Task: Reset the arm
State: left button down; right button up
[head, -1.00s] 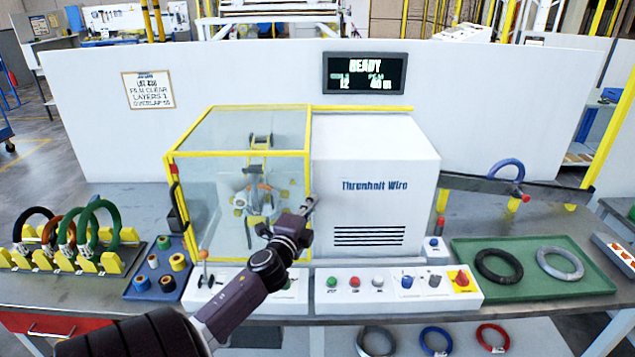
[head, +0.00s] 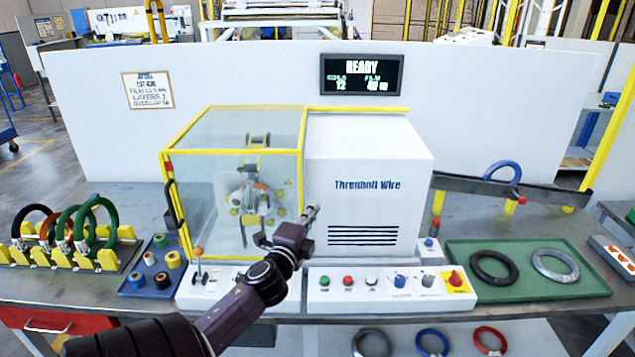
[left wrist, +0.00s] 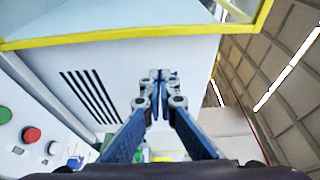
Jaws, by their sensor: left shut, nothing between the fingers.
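My left arm reaches in from the bottom left of the head view. Its gripper (head: 311,213) is in front of the wrapping machine (head: 368,170), near the seam between the clear guard and the white housing. In the left wrist view the fingers (left wrist: 160,78) are closed together with nothing between them. The white housing and the yellow guard edge show behind them. The yellow-framed guard (head: 230,175) is down over the wrapping head. My right gripper is in neither view.
A button panel (head: 330,300) runs along the bench front, close under my arm. Coils on a yellow rack (head: 110,259) and a blue tray of rolls (head: 137,277) are at left. A green tray (head: 540,293) with two coils is at right. The display reads READY (head: 362,68).

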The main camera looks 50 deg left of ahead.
pick_arm(q)
jog(key=shift+b+v, duration=0.55)
jog(key=shift+v, duration=2.1)
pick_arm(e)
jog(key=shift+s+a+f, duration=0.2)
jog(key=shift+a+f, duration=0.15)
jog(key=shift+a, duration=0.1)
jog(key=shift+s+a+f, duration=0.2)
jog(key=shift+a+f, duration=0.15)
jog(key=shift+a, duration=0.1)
